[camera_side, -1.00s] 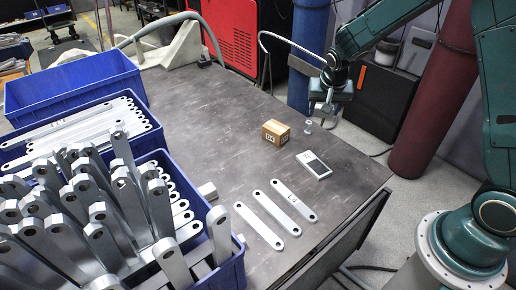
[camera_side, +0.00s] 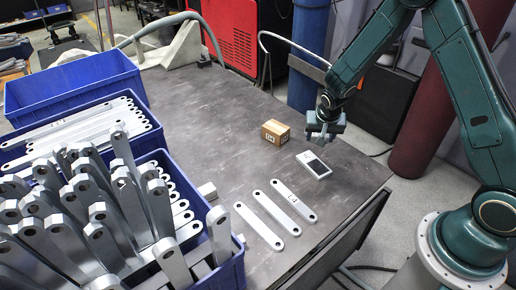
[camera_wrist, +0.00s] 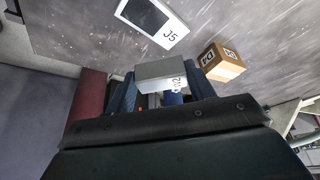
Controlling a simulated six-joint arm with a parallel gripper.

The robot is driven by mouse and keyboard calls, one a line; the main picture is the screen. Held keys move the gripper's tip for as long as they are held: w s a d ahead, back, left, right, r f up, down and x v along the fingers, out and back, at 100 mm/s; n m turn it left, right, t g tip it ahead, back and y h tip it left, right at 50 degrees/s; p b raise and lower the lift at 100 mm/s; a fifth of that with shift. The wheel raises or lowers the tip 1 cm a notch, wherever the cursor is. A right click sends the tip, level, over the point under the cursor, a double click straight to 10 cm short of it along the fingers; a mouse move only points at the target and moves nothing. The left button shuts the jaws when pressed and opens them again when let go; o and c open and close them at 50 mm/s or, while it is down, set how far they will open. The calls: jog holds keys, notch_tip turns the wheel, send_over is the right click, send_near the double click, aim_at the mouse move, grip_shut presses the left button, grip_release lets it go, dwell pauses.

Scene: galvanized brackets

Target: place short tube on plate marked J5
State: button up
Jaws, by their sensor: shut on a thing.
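My gripper (camera_side: 319,139) is low over the table, beside the small plate (camera_side: 314,164). The short tube is hidden by the gripper in the side view. In the wrist view a light grey piece with dark lettering, which I take for the short tube (camera_wrist: 158,72), is between the blue fingers of my gripper (camera_wrist: 164,82), shut on it. The plate marked J5 (camera_wrist: 172,36) is white with a dark square area and lies flat on the table. It is apart from the tube and bears nothing.
A small cardboard box (camera_side: 275,132) stands left of my gripper; it also shows in the wrist view (camera_wrist: 222,62). Several flat metal links (camera_side: 268,220) lie towards the front.

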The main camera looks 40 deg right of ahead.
jog(key=shift+f, duration=3)
jog(key=shift+f, duration=0.1)
jog(key=shift+f, duration=1.8)
jog(key=shift+f, duration=0.15)
jog(key=o, duration=1)
jog(key=shift+v, duration=6.2)
jog(key=shift+w+d, duration=0.1)
